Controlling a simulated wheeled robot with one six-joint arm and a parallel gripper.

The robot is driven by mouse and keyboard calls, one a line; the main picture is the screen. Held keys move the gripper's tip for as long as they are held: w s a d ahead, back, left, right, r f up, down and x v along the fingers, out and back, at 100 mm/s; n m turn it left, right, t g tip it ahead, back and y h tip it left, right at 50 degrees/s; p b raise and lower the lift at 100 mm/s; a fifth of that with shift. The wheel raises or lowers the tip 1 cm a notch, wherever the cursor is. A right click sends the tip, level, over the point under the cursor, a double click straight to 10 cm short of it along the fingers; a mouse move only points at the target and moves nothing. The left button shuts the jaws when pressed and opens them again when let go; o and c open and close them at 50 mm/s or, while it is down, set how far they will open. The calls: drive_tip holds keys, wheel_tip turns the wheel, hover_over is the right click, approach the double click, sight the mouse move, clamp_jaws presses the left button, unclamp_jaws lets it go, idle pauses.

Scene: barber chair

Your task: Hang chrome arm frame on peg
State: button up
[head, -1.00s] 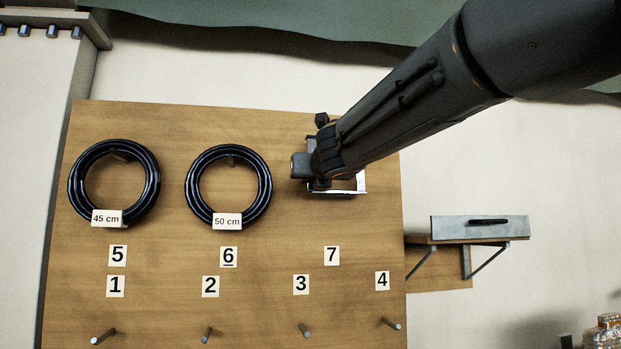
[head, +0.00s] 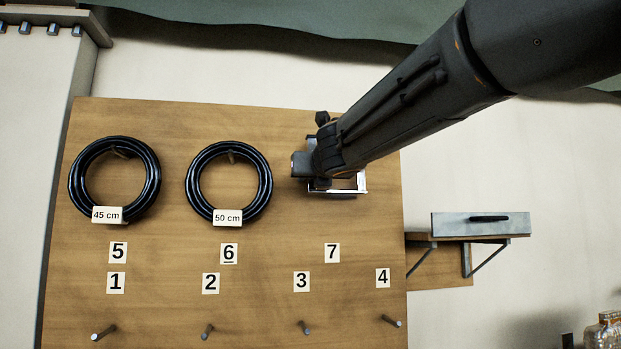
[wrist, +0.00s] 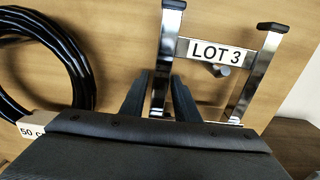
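The chrome arm frame (wrist: 243,88) is a shiny rectangular frame with black pads on its upper ends and a "LOT 3" label on a crossbar. My gripper (wrist: 160,82) has one dark finger on each side of the frame's left bar, close against it. A peg (wrist: 221,70) shows inside the frame just below the label; I cannot tell whether the crossbar rests on it. In the head view my arm hides much of the frame, and its lower right corner (head: 364,189) shows above card 7 (head: 332,253).
Two black rings hang on the wooden board (head: 270,120) to the left, tagged 45 cm (head: 75,190) and 50 cm (head: 191,190). Several bare pegs, one under card 3 (head: 305,328), line the bottom.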

drive_tip(key=shift+o, duration=0.9)
drive_tip(key=shift+f, duration=0.1)
drive_tip(key=v, duration=0.7)
drive_tip(key=shift+s+b, duration=0.3)
drive_tip(key=shift+s, duration=0.1)
drive_tip(key=shift+d, duration=0.15)
drive_tip(key=d+f+m+g+h+b, duration=0.15)
drive_tip(key=d+f+m, duration=0.45)
drive_tip(key=f, duration=0.7)
drive_tip(key=d+f+m+g+h, duration=0.25)
drive_tip(key=d+f+m, duration=0.35)
drive_tip(key=f, duration=0.7)
drive_tip(key=d+f+m+g+h+b, duration=0.1)
drive_tip(key=d+f+m+g+h, duration=0.2)
drive_tip(key=f+m, duration=0.75)
drive_tip(key=s+d+f+m+g, duration=0.3)
drive_tip(key=s+f+m, duration=0.2)
drive_tip(key=s+f, duration=0.3)
drive_tip(key=s+d+f+m+g+y+b, duration=0.1)
drive_tip(key=s+f+m, duration=0.5)
drive_tip(key=f, duration=0.6)
drive_tip(key=s+d+f+m+g+y+b, duration=0.1)
drive_tip(key=s+d+f+m+g, duration=0.3)
drive_tip(key=s+f, duration=0.5)
drive_tip(key=shift+s+d+f+m+g, duration=0.35)
drive_tip(key=shift+f+m+g, duration=0.15)
drive_tip(key=shift+m, duration=0.35)
